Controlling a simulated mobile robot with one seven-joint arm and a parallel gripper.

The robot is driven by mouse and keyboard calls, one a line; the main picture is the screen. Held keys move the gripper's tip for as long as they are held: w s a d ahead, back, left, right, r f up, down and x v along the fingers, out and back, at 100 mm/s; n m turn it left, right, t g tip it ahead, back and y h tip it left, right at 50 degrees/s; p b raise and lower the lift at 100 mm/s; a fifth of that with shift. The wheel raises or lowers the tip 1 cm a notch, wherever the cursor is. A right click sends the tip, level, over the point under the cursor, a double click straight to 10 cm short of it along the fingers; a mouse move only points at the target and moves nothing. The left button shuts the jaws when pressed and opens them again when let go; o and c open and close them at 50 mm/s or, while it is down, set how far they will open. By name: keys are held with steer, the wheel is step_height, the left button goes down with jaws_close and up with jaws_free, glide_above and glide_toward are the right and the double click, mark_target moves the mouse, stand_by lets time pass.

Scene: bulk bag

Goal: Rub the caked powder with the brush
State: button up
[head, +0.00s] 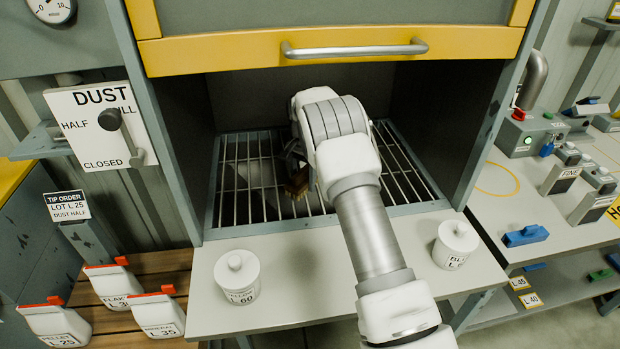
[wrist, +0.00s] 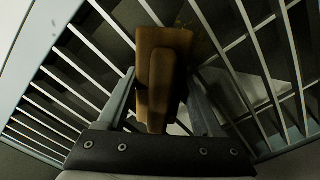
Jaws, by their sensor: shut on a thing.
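My gripper (wrist: 162,100) is shut on the brown handle of the brush (wrist: 165,65), seen from above in the wrist view between the two fingers. In the head view the brush (head: 297,185) shows as a small brown piece beside my arm, low over the metal grate (head: 235,205) inside the cabinet. I cannot tell whether its bristles touch the grate. Some brownish specks that may be caked powder (wrist: 205,42) show on the bars beside the brush in the wrist view. My arm hides much of the grate's middle.
A yellow-framed hood door (head: 330,50) with a metal handle is raised above the opening. Two white lidded jars (head: 238,280) and (head: 456,245) stand on the front shelf (head: 310,305). A dust lever board (head: 85,150) is at left. A side bench (head: 500,200) is at right.

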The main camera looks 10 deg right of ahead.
mark_target(279, 190)
steer(key=shift+a+f, duration=0.1)
steer(key=shift+a, duration=3.45)
steer(key=shift+w+r+p, duration=0.1)
steer(key=shift+r+p, duration=1.8)
steer(key=shift+r, duration=1.25)
